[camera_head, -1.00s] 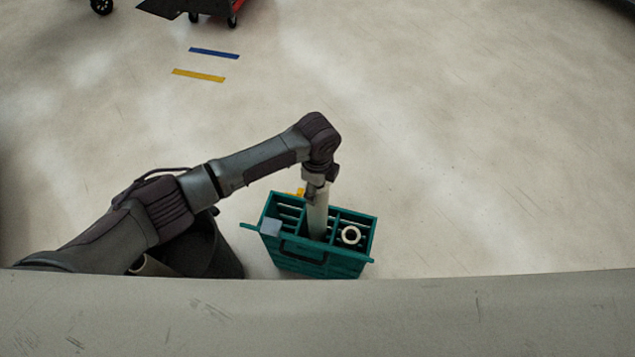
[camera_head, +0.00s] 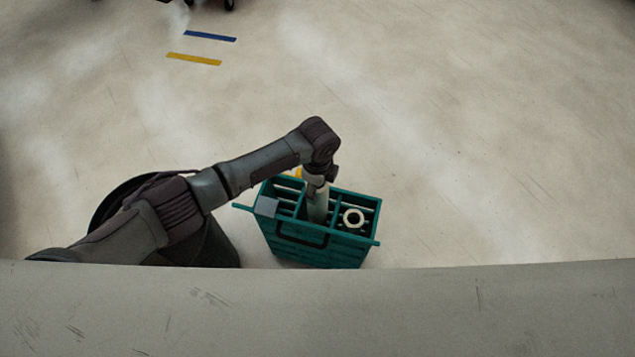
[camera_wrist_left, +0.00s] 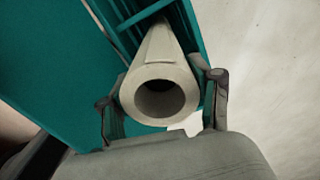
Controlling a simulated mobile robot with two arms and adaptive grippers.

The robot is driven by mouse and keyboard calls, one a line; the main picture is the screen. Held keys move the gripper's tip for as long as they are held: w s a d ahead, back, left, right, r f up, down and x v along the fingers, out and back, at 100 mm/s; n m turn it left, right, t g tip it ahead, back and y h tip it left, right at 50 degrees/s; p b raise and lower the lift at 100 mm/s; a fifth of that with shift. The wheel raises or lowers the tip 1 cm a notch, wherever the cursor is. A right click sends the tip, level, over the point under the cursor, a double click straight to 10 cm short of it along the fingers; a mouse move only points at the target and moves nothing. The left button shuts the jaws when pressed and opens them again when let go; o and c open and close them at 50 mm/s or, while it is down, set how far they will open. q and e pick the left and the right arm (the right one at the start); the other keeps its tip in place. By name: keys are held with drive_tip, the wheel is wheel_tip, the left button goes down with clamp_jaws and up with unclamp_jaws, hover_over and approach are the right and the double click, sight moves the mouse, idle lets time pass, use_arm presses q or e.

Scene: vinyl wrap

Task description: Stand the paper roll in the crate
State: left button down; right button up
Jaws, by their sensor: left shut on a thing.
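The paper roll (camera_head: 318,207) is a pale tube, nearly upright, with its lower part inside the middle section of the teal crate (camera_head: 318,256). My left gripper (camera_head: 317,184) is shut on its upper part from above. In the left wrist view the roll (camera_wrist_left: 160,72) shows its open round end between the two fingers of the gripper (camera_wrist_left: 162,100), and its length runs down into the crate (camera_wrist_left: 75,85). The roll's lower end is hidden, so I cannot tell whether it touches the crate floor. My right gripper is not in view.
Another pale roll (camera_head: 354,217) stands in the crate's right compartment. A grey-white piece (camera_head: 267,206) is at the crate's left. A dark bin (camera_head: 212,245) stands left of the crate, partly behind my arm. A pale edge (camera_head: 330,300) crosses the front. Floor to the right is clear.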

use_arm(q)
drive_tip(key=shift+f+b, duration=2.55)
drive_tip(key=shift+f, duration=1.1)
drive_tip(key=shift+c, duration=0.7)
unclamp_jaws()
